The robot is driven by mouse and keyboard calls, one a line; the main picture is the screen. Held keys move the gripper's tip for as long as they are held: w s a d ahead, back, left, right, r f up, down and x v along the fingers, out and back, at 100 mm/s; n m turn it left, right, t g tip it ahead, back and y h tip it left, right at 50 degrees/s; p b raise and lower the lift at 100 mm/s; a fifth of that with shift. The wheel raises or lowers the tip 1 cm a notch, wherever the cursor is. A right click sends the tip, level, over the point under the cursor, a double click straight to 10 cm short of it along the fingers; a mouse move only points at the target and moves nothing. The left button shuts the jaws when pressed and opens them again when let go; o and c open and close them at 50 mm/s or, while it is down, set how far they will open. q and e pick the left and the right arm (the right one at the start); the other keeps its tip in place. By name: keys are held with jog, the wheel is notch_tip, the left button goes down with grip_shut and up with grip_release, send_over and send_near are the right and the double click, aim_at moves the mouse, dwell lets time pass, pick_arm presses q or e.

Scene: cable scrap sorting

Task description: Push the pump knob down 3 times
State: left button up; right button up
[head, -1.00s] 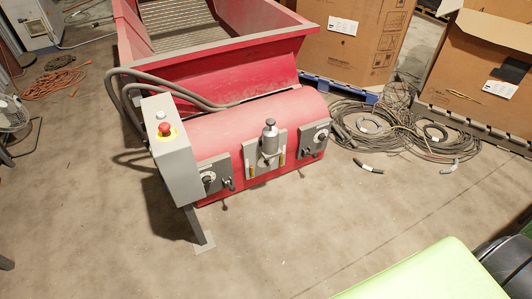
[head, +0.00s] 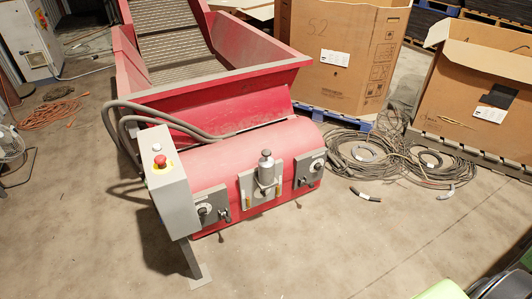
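The pump (head: 266,175) is a small grey metal cylinder on a grey plate on the front of the red machine. Its round dark-grey knob (head: 266,153) stands on top and appears raised. Neither of my grippers shows in the head view, and nothing touches the knob.
A grey control box (head: 172,190) with a red button (head: 160,161) stands left of the pump. Coiled cables (head: 430,165) lie on the floor to the right, before cardboard boxes (head: 340,55). A green surface (head: 443,290) shows at the lower right. Floor in front is clear.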

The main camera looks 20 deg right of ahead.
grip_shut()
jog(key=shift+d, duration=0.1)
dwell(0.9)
